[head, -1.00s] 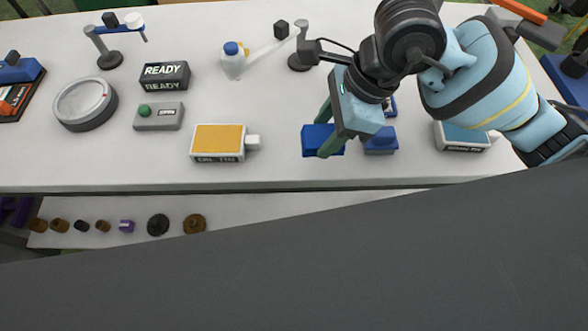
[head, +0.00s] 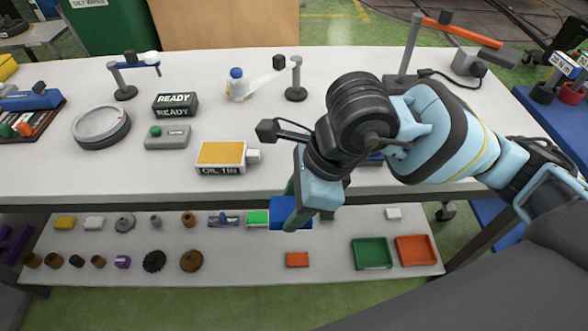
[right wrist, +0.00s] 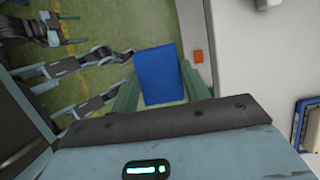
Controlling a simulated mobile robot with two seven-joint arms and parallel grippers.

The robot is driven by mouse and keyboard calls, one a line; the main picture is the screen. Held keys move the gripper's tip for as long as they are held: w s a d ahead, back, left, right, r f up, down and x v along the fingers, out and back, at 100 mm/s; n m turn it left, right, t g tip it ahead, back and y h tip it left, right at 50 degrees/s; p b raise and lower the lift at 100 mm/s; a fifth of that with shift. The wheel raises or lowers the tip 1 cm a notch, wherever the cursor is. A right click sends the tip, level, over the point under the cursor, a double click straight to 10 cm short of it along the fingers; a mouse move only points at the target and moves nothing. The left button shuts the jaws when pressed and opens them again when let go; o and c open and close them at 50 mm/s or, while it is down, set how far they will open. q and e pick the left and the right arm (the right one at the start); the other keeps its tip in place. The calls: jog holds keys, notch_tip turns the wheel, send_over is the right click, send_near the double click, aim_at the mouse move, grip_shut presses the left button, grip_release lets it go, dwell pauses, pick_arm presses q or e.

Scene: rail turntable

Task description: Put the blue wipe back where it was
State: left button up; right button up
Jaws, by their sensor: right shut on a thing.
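My right gripper (head: 297,203) is shut on the blue wipe (head: 282,213), a flat, plain blue block. In the head view it is in front of the table's front edge, and the lower shelf shows behind and below it. In the right wrist view the wipe (right wrist: 160,75) stands out between the two green fingers, with green floor and the pale shelf or table edge behind it. The wipe does not appear to touch any surface.
The white tabletop (head: 60,170) holds an oil can (head: 220,153), a READY sign (head: 175,104), a grey button box (head: 167,137) and a round dish (head: 101,125). The lower shelf (head: 230,272) carries small parts, a green tray (head: 371,253) and an orange tray (head: 415,250).

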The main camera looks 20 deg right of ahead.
jog(key=shift+w, duration=0.1)
jog(key=w+d, duration=0.2)
jog(key=w, duration=0.3)
jog(key=w+d+f, duration=0.1)
jog(key=w+d, duration=0.1)
jog(key=w, duration=0.3)
jog(key=w+d+p, duration=0.1)
jog(key=w+d, duration=0.1)
jog(key=w, duration=0.2)
jog(key=shift+w+d+f, duration=0.25)
jog(key=shift+w, duration=0.15)
jog(key=shift+f, duration=1.75)
jog(key=shift+f, duration=0.15)
jog(key=o, duration=0.4)
jog(key=shift+f, duration=0.1)
jog(key=o, duration=0.5)
jog(key=v, duration=1.2)
jog(key=shift+s+r, duration=0.1)
jog(key=shift+r, duration=0.15)
jog(key=shift+a, duration=0.1)
